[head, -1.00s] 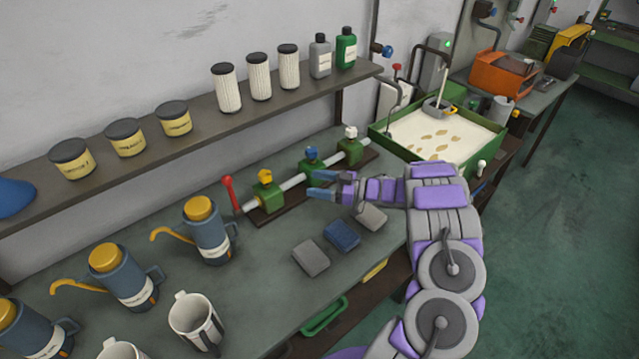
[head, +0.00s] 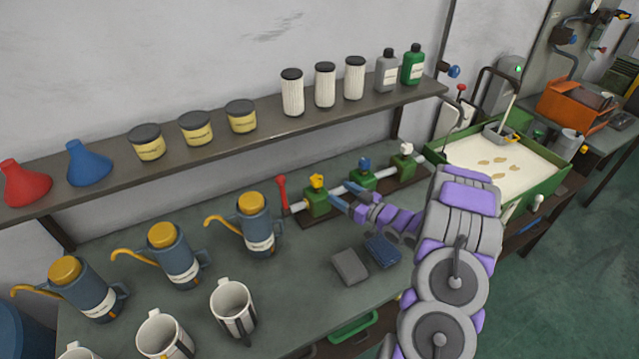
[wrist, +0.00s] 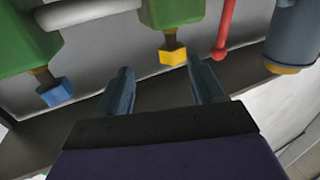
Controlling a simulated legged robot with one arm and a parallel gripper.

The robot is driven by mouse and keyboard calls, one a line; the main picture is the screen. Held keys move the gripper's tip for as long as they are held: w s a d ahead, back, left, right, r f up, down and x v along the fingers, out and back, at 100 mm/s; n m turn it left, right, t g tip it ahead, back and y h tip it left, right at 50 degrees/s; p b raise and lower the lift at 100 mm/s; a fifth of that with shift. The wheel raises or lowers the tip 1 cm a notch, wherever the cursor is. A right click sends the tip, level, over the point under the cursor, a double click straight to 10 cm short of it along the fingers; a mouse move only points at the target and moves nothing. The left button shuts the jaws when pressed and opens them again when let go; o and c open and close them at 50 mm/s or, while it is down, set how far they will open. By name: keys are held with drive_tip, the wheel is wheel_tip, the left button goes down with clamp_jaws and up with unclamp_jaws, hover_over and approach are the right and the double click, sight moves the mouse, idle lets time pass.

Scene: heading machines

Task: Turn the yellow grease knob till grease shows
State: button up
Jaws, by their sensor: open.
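The yellow knob (head: 317,181) sits on top of a green valve block at the left of a pipe row on the bench. It also shows in the wrist view (wrist: 173,55), just beyond and between my fingertips. My gripper (head: 341,199) is open, with its two blue-grey fingers apart and nothing between them; it also shows in the wrist view (wrist: 162,80). The fingers point at the yellow knob and look apart from it. A blue knob (head: 364,165) tops the middle block, and a white knob (head: 406,148) tops the right one. I see no grease at the valves.
A red lever (head: 282,190) stands left of the yellow knob, close to a blue oil can (head: 259,228). A grey block (head: 350,266) and a blue block (head: 382,250) lie in front. The shelf (head: 210,146) runs above.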

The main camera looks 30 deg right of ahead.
sight(318, 184)
drive_tip(key=shift+m, duration=0.3)
drive_tip(key=shift+s+a+b+x, duration=0.15)
drive_tip(key=shift+a+x, duration=0.15)
drive_tip(key=shift+x, duration=1.15)
drive_tip(key=shift+s+a+b+x, duration=0.1)
drive_tip(key=shift+a+x, duration=0.15)
drive_tip(key=shift+x, duration=1.2)
drive_tip(key=shift+s+a+b+x, duration=0.15)
drive_tip(key=shift+a+x, duration=0.15)
drive_tip(key=shift+x, duration=1.15)
drive_tip(key=c, duration=0.9)
